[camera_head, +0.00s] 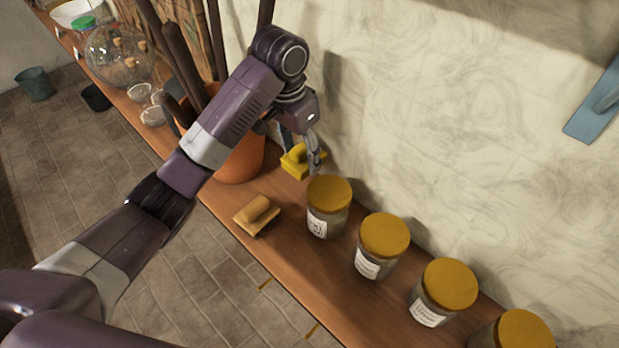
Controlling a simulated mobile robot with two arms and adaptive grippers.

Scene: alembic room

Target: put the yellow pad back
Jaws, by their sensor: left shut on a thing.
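The yellow pad (293,165) is at the back of the wooden shelf, close to the wall, between the terracotta pot and the nearest jar. My left gripper (306,160) is shut on it, its fingers pointing down. The fingers and wrist hide part of the pad. I cannot tell whether the pad touches the shelf. My right gripper does not show.
Several yellow-lidded jars (329,206) stand to the right. A terracotta pot (243,160) with tall dark stalks stands left. A round glass vessel (118,55) is farther back. A blue tool (598,105) is on the wall.

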